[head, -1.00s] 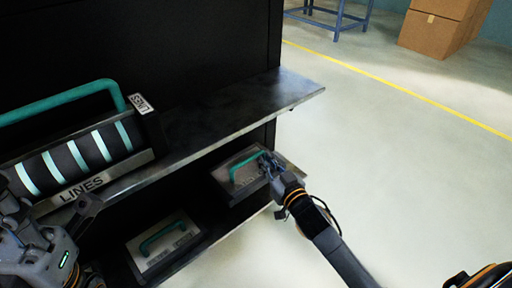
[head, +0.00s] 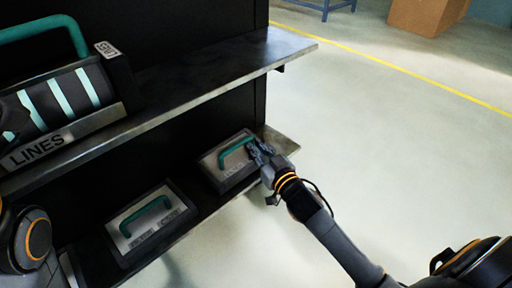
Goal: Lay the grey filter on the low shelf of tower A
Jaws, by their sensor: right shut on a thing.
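A grey-topped case (head: 210,160) with a teal handle, perhaps the grey filter, is at the right part of the low shelf (head: 280,142). My right gripper (head: 257,150) is shut on the right end of its handle. I cannot tell whether the case rests fully on the shelf or is held just above it. A second similar case (head: 128,213) with a teal handle lies to its left on the same shelf. The small labels on both are unreadable. Part of my left arm shows at the left edge, but its gripper is out of view.
An upper shelf (head: 225,72) juts out over the low one. It carries a striped roll unit (head: 60,105) marked LINES with a big teal handle. Open floor (head: 400,150) with a yellow line lies to the right. A cardboard box (head: 425,14) stands far back.

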